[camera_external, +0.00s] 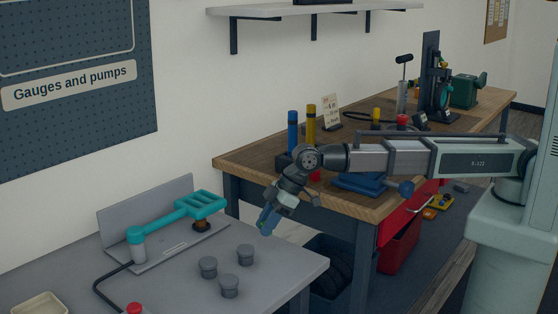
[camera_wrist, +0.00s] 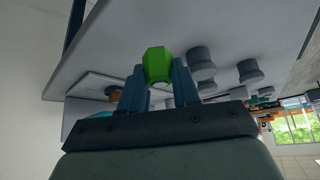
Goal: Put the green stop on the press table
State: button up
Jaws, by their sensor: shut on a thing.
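The green stop (camera_wrist: 157,65) is a bright green faceted piece between my blue fingertips in the wrist view. My gripper (camera_external: 267,222) is shut on it and points down and left, above the right part of the grey press table (camera_external: 290,264). In the external view I cannot make out the stop at the fingertips. The table top also shows behind the stop in the wrist view (camera_wrist: 115,45). A press with a teal handle (camera_external: 180,216) stands at the back of that table.
Three grey round stops (camera_external: 229,286) stand on the press table below and left of my gripper. A black hose (camera_external: 104,292), a red knob (camera_external: 134,309) and a cream tray (camera_external: 40,306) are at the left. A wooden workbench (camera_external: 245,160) stands behind.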

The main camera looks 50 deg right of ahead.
jog(key=shift+f, duration=1.75)
jog(key=shift+f, duration=0.15)
jog(key=o, duration=1)
jog(key=v, duration=1.2)
